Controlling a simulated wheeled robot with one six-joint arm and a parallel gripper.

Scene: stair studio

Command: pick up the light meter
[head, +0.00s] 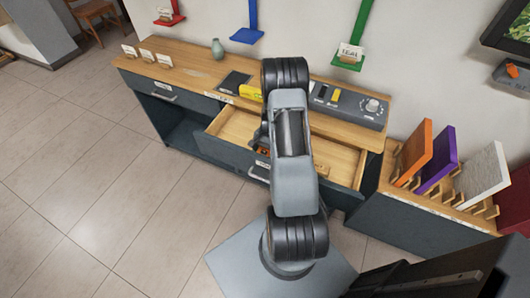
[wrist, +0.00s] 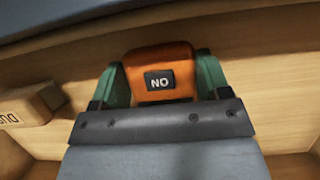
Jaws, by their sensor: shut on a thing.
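An orange, rounded box-shaped thing (wrist: 160,62) with a dark panel reading "NO" sits between the green fingers of my gripper (wrist: 160,85). The fingers touch it on both sides, so my gripper is shut on it. I cannot tell from its marking whether it is the light meter. It is in or just above the open wooden drawer (head: 236,124). In the head view my arm hides most of my gripper (head: 262,146), and only a little orange shows there.
A small wooden block with lettering (wrist: 28,106) lies left of my gripper. The counter (head: 195,68) above the drawer holds a grey console (head: 348,106), a yellow item (head: 250,94) and a vase (head: 218,49). Coloured panels (head: 412,150) stand at right. Floor at left is clear.

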